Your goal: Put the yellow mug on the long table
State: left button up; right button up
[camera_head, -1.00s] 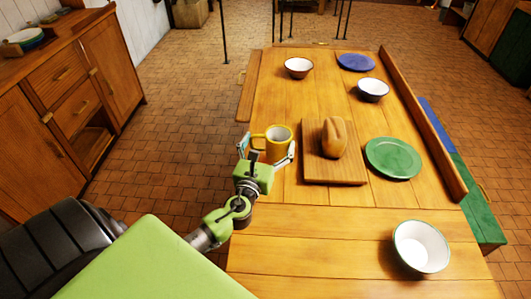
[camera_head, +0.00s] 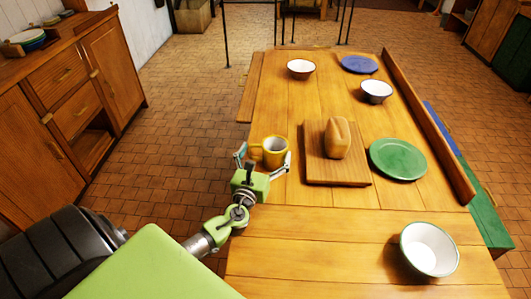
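The yellow mug (camera_head: 276,150) is upright at the left part of the long table (camera_head: 315,225), its handle pointing left. My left gripper (camera_head: 264,154) is around it, one finger at the handle side and the other at the mug's right side. The fingers are wide apart, and the mug moves along with them, so it appears held. The gripper hides part of the mug's lower side. I cannot tell whether its base touches the table. My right gripper is not in view.
A cutting board (camera_head: 335,178) with a loaf (camera_head: 337,138) lies right of the mug. The table's near left area is clear.

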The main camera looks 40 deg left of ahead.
pick_arm(q)
jog(key=shift+r, duration=0.2)
jog(key=b+v, duration=0.1)
jog(key=v, duration=1)
jog(key=shift+s+d, duration=0.2)
jog(key=shift+s, duration=0.25)
